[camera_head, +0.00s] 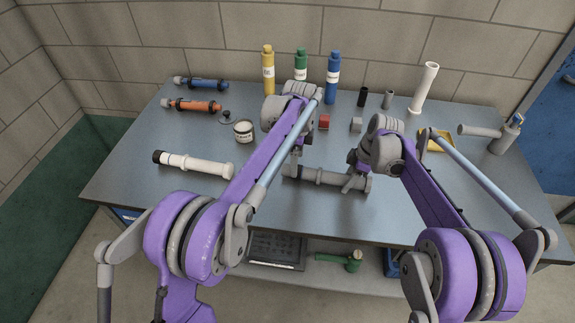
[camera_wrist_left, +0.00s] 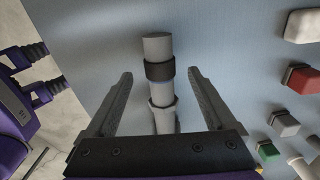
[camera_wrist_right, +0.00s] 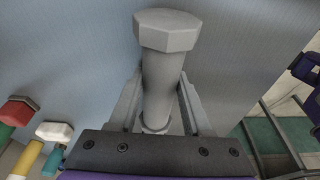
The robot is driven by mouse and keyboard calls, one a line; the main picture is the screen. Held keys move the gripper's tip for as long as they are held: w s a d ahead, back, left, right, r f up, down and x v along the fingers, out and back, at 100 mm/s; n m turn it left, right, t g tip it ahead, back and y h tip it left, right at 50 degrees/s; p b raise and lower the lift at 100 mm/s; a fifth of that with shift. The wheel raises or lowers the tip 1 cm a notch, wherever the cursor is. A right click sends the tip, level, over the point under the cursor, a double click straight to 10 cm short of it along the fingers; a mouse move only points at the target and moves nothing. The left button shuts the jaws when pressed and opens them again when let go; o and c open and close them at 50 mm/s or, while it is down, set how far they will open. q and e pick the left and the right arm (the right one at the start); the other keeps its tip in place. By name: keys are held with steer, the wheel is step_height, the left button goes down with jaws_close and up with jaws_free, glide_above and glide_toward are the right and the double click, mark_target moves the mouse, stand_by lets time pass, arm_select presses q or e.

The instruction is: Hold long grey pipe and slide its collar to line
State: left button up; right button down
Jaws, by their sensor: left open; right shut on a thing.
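The long grey pipe (camera_head: 330,178) lies crosswise near the front middle of the table. My left gripper (camera_head: 292,168) is at its left end, open, with the fingers apart on either side of the pipe in the left wrist view (camera_wrist_left: 160,90). There the pipe has a black collar (camera_wrist_left: 160,69) near its round end, and a grey ring (camera_wrist_left: 163,103) nearer my palm. My right gripper (camera_head: 356,182) is shut on the pipe near its right end. The right wrist view shows the faceted end cap (camera_wrist_right: 168,30) beyond the fingers. I cannot make out a line clearly.
A white pipe with a black end (camera_head: 195,165) lies left. An orange pipe (camera_head: 192,105), a blue pipe (camera_head: 205,84) and a jar (camera_head: 244,132) are behind it. Bottles (camera_head: 333,80) stand at the back. A yellow tray (camera_head: 438,144) is at right.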

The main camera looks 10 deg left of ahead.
arm_select(q)
steer(key=shift+r, duration=0.95)
arm_select(e)
steer(key=shift+c, duration=1.3)
jaws_free()
steer(key=shift+r, duration=0.1)
